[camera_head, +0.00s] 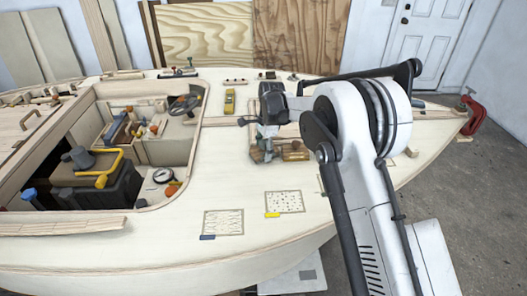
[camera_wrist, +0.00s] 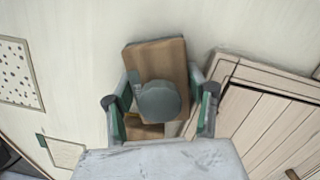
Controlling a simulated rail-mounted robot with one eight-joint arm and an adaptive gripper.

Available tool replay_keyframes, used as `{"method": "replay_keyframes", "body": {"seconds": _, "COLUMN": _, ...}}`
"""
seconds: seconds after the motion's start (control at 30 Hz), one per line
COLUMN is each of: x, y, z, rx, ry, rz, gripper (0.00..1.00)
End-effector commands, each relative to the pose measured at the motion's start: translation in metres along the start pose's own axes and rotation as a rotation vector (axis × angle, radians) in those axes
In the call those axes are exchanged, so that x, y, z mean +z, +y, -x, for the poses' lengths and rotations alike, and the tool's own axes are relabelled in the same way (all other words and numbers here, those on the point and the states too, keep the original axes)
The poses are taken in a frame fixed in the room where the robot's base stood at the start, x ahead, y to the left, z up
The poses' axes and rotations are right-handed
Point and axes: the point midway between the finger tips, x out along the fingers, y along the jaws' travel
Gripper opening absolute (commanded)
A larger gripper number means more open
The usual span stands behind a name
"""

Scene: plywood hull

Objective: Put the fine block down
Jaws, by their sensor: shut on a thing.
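My gripper (camera_head: 266,142) is in the middle of the deck in the head view, low over the surface. In the wrist view, my gripper (camera_wrist: 161,106) is shut on a brown wooden block (camera_wrist: 155,62) with a grey edge and a round grey knob between the fingers. I take it to be the fine block; no label shows. In the head view, the block (camera_head: 257,156) is partly hidden by the gripper. I cannot tell whether it touches the deck. Outlined patches (camera_head: 223,222) (camera_head: 285,202) lie nearer, with a blue tag and a yellow tag.
Another brown piece (camera_head: 295,151) lies right of the gripper. A yellow tool (camera_head: 229,101) lies behind left. The open cockpit (camera_head: 140,165) holds tools and a dark toolbox. A panelled hatch (camera_wrist: 270,120) fills the wrist view's right. A red clamp (camera_head: 474,116) grips the bow.

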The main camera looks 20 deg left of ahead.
Motion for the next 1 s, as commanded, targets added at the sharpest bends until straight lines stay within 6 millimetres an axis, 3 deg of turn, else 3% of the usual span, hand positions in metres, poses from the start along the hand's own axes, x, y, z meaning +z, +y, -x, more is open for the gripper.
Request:
{"method": "replay_keyframes", "body": {"seconds": 0.37, "x": -0.001, "y": 0.001, "z": -0.012, "rx": 0.001, "ry": 0.0, "rz": 0.0, "gripper": 0.18}}
{"method": "replay_keyframes", "body": {"seconds": 0.4, "x": -0.001, "y": 0.001, "z": -0.012, "rx": 0.002, "ry": 0.0, "rz": 0.0, "gripper": 0.55}}
{"method": "replay_keyframes", "body": {"seconds": 0.43, "x": -0.001, "y": 0.001, "z": -0.012, "rx": 0.002, "ry": 0.0, "rz": 0.0, "gripper": 0.59}}
{"method": "replay_keyframes", "body": {"seconds": 0.8, "x": -0.001, "y": 0.001, "z": -0.011, "rx": 0.001, "ry": 0.0, "rz": 0.0, "gripper": 0.59}}
{"method": "replay_keyframes", "body": {"seconds": 1.0, "x": 0.0, "y": 0.0, "z": 0.004, "rx": 0.0, "ry": 0.0, "rz": 0.0, "gripper": 0.59}}
